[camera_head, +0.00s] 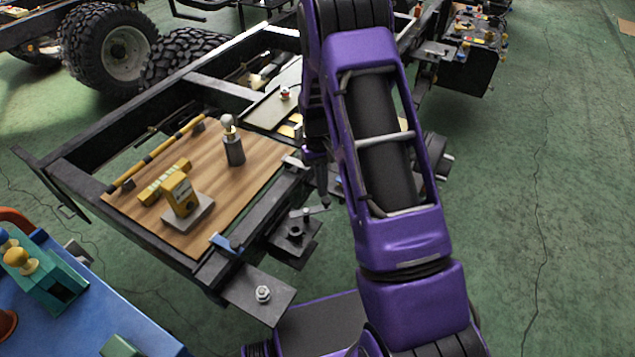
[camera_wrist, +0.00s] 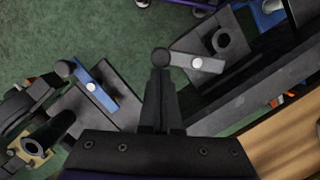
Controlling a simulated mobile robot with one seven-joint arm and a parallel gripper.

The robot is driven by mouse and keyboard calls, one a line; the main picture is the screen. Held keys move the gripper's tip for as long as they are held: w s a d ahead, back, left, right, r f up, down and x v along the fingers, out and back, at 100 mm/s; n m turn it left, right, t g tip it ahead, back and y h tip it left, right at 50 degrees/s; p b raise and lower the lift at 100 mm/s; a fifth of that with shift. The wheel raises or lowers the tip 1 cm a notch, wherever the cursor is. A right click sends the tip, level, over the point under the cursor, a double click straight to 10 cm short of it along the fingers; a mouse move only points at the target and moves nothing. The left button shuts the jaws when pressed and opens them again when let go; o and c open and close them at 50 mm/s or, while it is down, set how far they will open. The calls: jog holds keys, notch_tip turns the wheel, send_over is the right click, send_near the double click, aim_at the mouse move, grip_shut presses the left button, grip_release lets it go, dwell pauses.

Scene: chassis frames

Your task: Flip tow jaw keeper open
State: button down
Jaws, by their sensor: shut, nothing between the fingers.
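The tow jaw (camera_head: 293,240) is a dark plate with an upright round socket on the frame's near side, left of my arm. In the wrist view the tow jaw (camera_wrist: 238,50) shows the socket's dark ring. The keeper seems to be the flat grey lever (camera_wrist: 208,65) with a pale pivot pin, lying beside the ring. Its left end reaches a dark round knob just ahead of my fingertips. My gripper (camera_wrist: 160,72) is shut and empty. I cannot tell whether it touches the knob. In the head view my gripper (camera_head: 323,200) points down beside the jaw.
A blue lever (camera_wrist: 95,90) with a black knob sits on another dark plate, left of my fingers. A wooden board (camera_head: 240,190) on the frame carries a yellow tool (camera_head: 180,195) and a dark cylinder (camera_head: 233,150). Green floor (camera_head: 560,220) is clear at right.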

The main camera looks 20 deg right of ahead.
aim_at(328, 203)
jog(key=s+m, duration=0.1)
jog(key=m, duration=0.2)
jog(key=shift+s+d+m+y, duration=0.3)
jog(key=shift+s+y, duration=0.1)
jog(key=shift+s+m+y, duration=0.3)
jog(key=shift+s+m, duration=0.4)
jog(key=shift+m, duration=0.7)
